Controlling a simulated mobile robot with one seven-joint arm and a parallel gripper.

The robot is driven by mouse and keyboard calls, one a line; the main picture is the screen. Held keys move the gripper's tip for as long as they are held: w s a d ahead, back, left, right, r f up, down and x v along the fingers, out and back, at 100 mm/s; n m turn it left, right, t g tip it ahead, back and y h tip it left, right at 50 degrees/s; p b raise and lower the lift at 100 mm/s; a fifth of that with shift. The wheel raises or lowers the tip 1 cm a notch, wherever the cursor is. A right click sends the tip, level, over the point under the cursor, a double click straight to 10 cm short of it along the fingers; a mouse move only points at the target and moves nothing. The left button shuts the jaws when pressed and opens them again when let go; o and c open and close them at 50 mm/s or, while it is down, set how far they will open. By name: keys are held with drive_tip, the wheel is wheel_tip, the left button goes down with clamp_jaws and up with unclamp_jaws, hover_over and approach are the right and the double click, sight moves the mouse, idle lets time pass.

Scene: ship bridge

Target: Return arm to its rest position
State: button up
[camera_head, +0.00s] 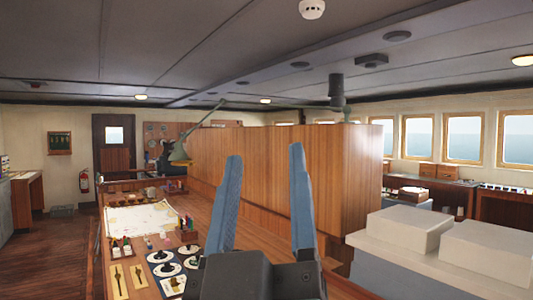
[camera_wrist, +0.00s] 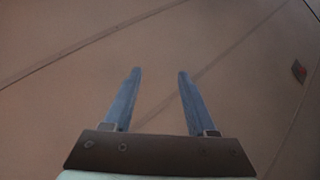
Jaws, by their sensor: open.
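My gripper (camera_head: 264,165) is raised in the lower middle of the head view, with its two long blue fingers pointing up and spread apart. Nothing is between the fingers. In the wrist view my gripper (camera_wrist: 155,73) is also open and empty, and it faces a plain brownish panelled surface (camera_wrist: 60,40). A small dark and red object (camera_wrist: 299,71) shows at the right of that view; I cannot tell what it is.
A wooden desk (camera_head: 205,212) with a chart (camera_head: 140,218) and a lamp (camera_head: 180,152) stands left of my gripper. A tall wooden partition (camera_head: 255,165) stands behind it. Pale boxes (camera_head: 405,230) lie on a grey unit at right. The floor (camera_head: 50,255) at far left is open.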

drive_tip(key=s+r+m, duration=0.1)
drive_tip(key=s+r, duration=0.1)
drive_tip(key=s+r+m+t+y, duration=0.1)
drive_tip(key=s+r, duration=0.1)
drive_tip(key=shift+d+m, duration=0.15)
drive_tip(key=shift+m, duration=0.15)
